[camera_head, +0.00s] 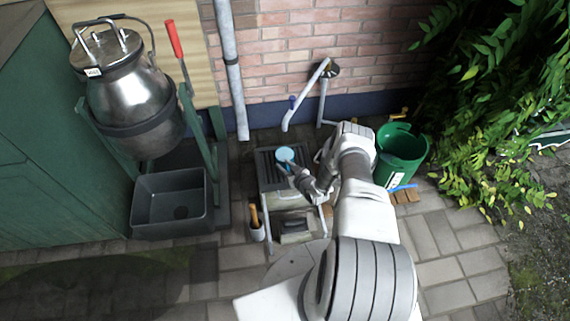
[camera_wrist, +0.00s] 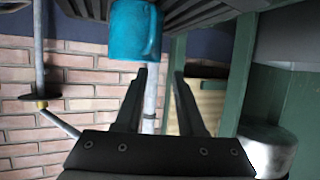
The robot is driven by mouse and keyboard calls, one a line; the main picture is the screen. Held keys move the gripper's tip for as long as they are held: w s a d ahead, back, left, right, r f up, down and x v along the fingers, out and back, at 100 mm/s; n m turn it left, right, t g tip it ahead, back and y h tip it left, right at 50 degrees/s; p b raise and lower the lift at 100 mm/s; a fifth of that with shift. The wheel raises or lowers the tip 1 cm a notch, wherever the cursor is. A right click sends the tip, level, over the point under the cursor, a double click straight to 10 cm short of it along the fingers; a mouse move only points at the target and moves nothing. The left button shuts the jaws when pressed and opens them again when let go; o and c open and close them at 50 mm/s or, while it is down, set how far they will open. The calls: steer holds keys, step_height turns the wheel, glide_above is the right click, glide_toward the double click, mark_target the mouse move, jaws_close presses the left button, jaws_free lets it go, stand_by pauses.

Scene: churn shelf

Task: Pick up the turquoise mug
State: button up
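The turquoise mug (camera_head: 286,154) stands on a dark slatted surface (camera_head: 265,178) in the head view, its round light-blue top showing. In the wrist view the mug (camera_wrist: 135,30) is large at the top, cut off by the frame edge, with its handle at the right. My gripper (camera_head: 289,168) is close to the mug's near side in the head view. In the wrist view my gripper (camera_wrist: 160,72) is open, with nothing between its two fingers. The mug lies beyond the fingertips, a little left of the gap. Whether a fingertip touches it, I cannot tell.
A green bucket (camera_head: 402,150) stands right of my arm. A metal churn (camera_head: 136,105) in a green frame and a grey basin (camera_head: 172,204) are at left. Pipes (camera_head: 231,70) run by the brick wall (camera_head: 300,40) behind. Paving (camera_head: 455,262) at front right is clear.

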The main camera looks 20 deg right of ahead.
mark_target(281, 162)
steer(key=b+x, duration=0.2)
steer(key=x, duration=0.1)
steer(key=shift+w+f, duration=0.25)
steer(key=shift+w, duration=0.4)
jaws_close()
steer(key=shift+s+d+f, duration=0.1)
steer(key=shift+s, duration=0.05)
stand_by(0.7)
